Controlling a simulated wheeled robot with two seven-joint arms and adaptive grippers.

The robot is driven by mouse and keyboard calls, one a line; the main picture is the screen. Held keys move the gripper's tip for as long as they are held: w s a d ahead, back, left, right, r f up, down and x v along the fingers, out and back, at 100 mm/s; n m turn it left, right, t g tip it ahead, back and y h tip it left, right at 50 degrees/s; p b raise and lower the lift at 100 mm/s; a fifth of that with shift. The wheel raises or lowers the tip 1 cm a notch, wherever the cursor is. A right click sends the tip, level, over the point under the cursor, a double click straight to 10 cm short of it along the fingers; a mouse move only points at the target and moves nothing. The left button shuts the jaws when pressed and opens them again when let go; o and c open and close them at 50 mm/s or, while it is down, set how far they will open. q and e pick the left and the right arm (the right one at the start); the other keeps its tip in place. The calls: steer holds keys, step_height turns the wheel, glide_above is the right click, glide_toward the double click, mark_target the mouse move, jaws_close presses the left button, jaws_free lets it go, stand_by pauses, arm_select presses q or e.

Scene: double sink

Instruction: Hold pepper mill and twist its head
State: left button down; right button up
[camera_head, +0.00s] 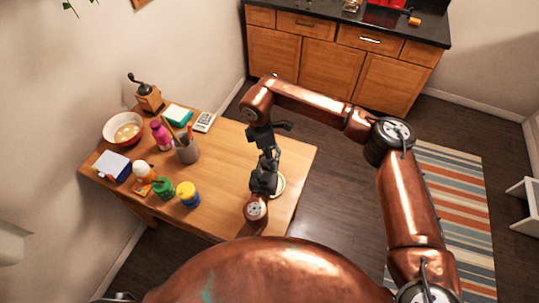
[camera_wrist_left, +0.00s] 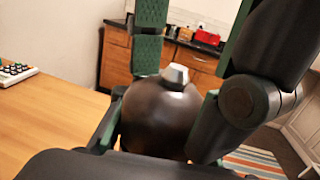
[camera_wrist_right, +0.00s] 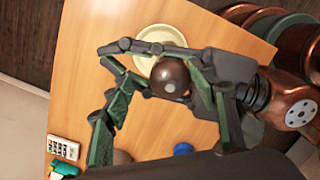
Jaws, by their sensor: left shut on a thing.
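The pepper mill's dark brown round head with a silver knob (camera_wrist_left: 165,110) fills the middle of the left wrist view. It also shows from above in the right wrist view (camera_wrist_right: 170,78); its body is hidden there. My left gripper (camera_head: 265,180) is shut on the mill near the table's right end. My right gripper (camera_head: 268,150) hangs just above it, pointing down. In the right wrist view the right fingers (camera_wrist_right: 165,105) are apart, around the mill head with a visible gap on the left. Contact on the other side cannot be told.
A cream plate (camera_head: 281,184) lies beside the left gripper. The wooden table (camera_head: 225,155) holds a pen cup (camera_head: 187,152), jars, a pink bottle (camera_head: 161,135), a bowl (camera_head: 123,140), a calculator (camera_head: 204,122) and a coffee grinder (camera_head: 149,98) on the left. The table's middle is clear.

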mark_target(264, 157)
steer(key=shift+o, duration=1.3)
steer(key=shift+w+r, duration=0.15)
steer(key=shift+w, duration=0.05)
steer(key=shift+r, duration=0.1)
step_height(264, 157, up, 11)
steer(key=a, duration=0.1)
steer(key=shift+s, duration=0.25)
steer(key=shift+o, duration=0.5)
steer(key=shift+a+r, duration=0.15)
steer(key=shift+r, duration=0.1)
steer(key=f+n, duration=0.4)
steer(key=n, duration=0.1)
steer(key=f+n, duration=0.4)
steer(key=n, duration=0.2)
steer(key=s+d+f+n+y, duration=0.1)
steer(key=f+n, duration=0.3)
steer(key=n, duration=0.1)
steer(key=shift+n, duration=0.4)
steer(key=shift+c, duration=0.5)
steer(key=c, duration=1.1)
